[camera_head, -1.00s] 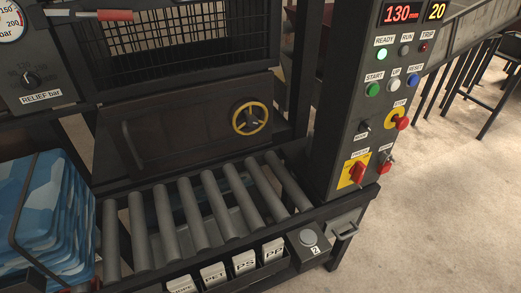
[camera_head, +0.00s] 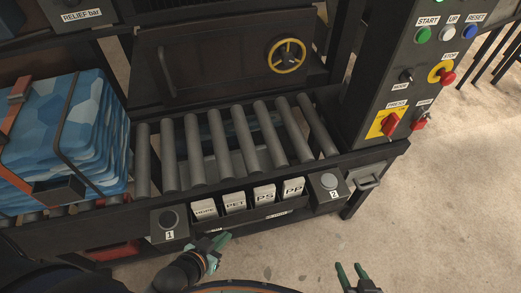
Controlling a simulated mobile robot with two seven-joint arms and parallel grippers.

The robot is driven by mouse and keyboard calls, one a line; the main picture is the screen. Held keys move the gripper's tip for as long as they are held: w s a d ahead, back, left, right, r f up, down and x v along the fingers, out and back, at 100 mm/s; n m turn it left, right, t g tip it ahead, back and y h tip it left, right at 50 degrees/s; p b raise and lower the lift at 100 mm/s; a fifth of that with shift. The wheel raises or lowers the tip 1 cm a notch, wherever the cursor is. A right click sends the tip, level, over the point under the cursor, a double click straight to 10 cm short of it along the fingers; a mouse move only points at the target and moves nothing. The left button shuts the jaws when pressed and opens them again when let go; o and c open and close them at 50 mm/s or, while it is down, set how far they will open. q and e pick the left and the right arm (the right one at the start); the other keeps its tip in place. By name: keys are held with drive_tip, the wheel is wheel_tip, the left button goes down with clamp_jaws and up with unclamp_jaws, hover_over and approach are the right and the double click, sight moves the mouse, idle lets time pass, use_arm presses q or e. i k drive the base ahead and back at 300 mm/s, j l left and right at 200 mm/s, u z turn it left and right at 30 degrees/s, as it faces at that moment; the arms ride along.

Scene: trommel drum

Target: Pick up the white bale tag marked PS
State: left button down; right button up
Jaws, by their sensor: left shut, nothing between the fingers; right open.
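The white tag marked PS (camera_head: 264,194) stands in a dark rack (camera_head: 250,219) on the front of the roller conveyor, between the tags marked PET (camera_head: 234,204) and PP (camera_head: 292,188). The tag marked HDPE (camera_head: 205,211) is at the left end of the row. My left gripper (camera_head: 222,240) is shut and empty, below and in front of the rack, apart from the tags. My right gripper (camera_head: 352,272) is open and empty at the bottom right, over the floor, well away from the rack.
Button boxes marked 1 (camera_head: 169,222) and 2 (camera_head: 328,182) flank the rack. A blue strapped bale (camera_head: 60,140) sits on the rollers (camera_head: 215,150) at left. A control panel (camera_head: 400,85) stands at right.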

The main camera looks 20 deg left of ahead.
sight(264, 195)
drive_tip(key=k+l+u, duration=0.25)
drive_tip(key=l+u, duration=0.25)
drive_tip(key=k+l+u, duration=0.25)
drive_tip(key=u, duration=0.25)
